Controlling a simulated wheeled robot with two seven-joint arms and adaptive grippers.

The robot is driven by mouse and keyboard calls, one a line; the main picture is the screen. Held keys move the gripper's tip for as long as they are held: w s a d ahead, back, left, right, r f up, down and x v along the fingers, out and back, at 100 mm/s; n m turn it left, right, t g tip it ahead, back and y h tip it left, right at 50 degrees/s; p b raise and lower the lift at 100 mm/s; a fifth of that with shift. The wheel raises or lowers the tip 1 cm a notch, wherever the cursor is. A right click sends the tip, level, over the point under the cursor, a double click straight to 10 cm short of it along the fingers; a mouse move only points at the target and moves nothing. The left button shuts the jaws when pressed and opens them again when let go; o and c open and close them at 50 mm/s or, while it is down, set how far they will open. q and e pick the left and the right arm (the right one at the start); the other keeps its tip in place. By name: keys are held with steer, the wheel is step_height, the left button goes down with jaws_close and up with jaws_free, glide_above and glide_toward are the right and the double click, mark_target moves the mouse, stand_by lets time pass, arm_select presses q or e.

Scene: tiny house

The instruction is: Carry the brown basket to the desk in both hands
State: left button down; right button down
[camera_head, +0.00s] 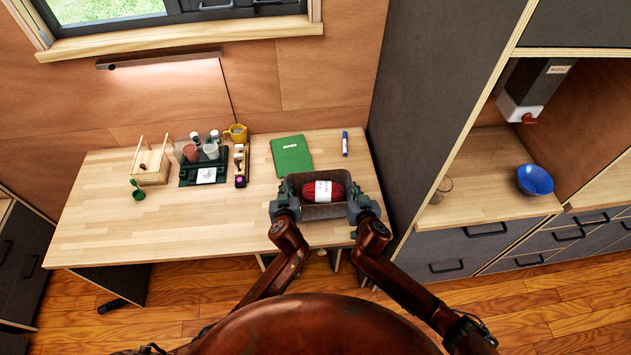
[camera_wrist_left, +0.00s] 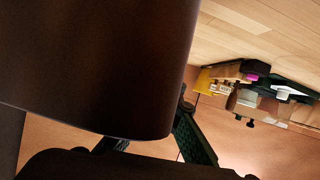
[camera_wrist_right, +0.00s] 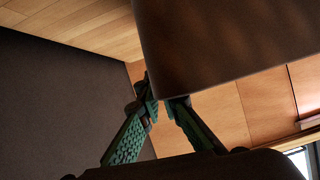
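The brown basket (camera_head: 326,211) is at the right front of the desk (camera_head: 210,225), upright, with a dark red, white-labelled item (camera_head: 322,191) in it. I cannot tell whether its bottom touches the desktop. My left gripper (camera_head: 285,200) is shut on the basket's left end, and my right gripper (camera_head: 362,205) is shut on its right end. In the left wrist view the basket wall (camera_wrist_left: 95,60) fills the upper left and hides part of a finger. In the right wrist view the basket wall (camera_wrist_right: 235,40) hides part of a finger too.
A green book (camera_head: 292,156) and a blue marker (camera_head: 345,143) lie behind the basket. A black tray (camera_head: 190,178) with cups, a yellow mug (camera_head: 236,133) and a wooden caddy (camera_head: 150,175) stand further left. A tall dark panel (camera_head: 415,110) borders the desk's right side. The desk's front left is clear.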

arm_select(q)
steer(key=shift+f, duration=0.5)
arm_select(e)
steer(key=shift+f, duration=0.5)
arm_select(q)
steer(key=c, duration=2.2)
jaws_free()
steer(key=shift+r, duration=0.15)
arm_select(e)
steer(key=c, duration=2.2)
jaws_free()
steer(key=shift+r, duration=0.15)
arm_select(q)
steer(key=shift+o, duration=0.2)
arm_select(e)
steer(key=shift+o, duration=0.2)
arm_select(q)
steer(key=shift+s, duration=0.1)
steer(key=v, duration=1.1)
arm_select(e)
steer(key=shift+s, duration=0.15)
arm_select(q)
steer(key=shift+s+d+r, duration=0.1)
steer(key=shift+s+r, duration=0.15)
steer(key=shift+s, duration=0.1)
arm_select(e)
steer(key=v, duration=1.1)
steer(key=shift+s+r, duration=0.25)
steer(key=shift+r, duration=0.05)
steer(key=shift+d, duration=0.1)
